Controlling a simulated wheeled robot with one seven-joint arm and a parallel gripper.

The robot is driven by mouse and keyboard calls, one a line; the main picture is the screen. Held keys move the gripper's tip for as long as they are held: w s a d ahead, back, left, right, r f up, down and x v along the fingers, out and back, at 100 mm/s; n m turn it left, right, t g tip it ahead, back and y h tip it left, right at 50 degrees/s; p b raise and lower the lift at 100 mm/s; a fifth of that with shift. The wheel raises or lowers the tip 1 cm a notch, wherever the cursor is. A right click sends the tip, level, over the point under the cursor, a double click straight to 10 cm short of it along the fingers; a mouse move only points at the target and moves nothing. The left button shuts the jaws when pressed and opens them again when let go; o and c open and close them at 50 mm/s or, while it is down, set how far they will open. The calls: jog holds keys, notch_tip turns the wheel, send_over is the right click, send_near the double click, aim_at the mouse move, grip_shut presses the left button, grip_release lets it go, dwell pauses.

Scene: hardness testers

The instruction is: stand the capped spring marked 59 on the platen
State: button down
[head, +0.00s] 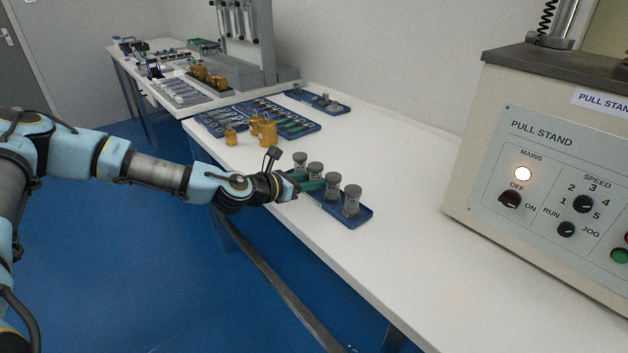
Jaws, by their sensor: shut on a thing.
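Several grey capped springs stand upright in a row on a blue tray (365,221) near the table's front edge. They include a rear one (299,162), a second one (315,172), a third one (332,188) and a front one (351,202). Their markings are too small to read, so I cannot tell which is 59. My gripper (314,186) reaches in low from the left among them, shut on one of the capped springs, apparently the third, still at the tray. The fingertips are partly hidden. I cannot make out a platen for certain.
A pull stand (540,190) with a lit mains lamp stands at the right. Brass-coloured weights (264,131) and blue trays of parts (285,119) lie further back. A small blue tray (318,101) is near the wall. The white table (405,160) is clear between the spring tray and the stand.

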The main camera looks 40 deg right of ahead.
aim_at(314, 166)
jog(key=shift+f, duration=0.1)
jog(key=shift+r+p, duration=2.5)
jog(key=shift+r, duration=1.05)
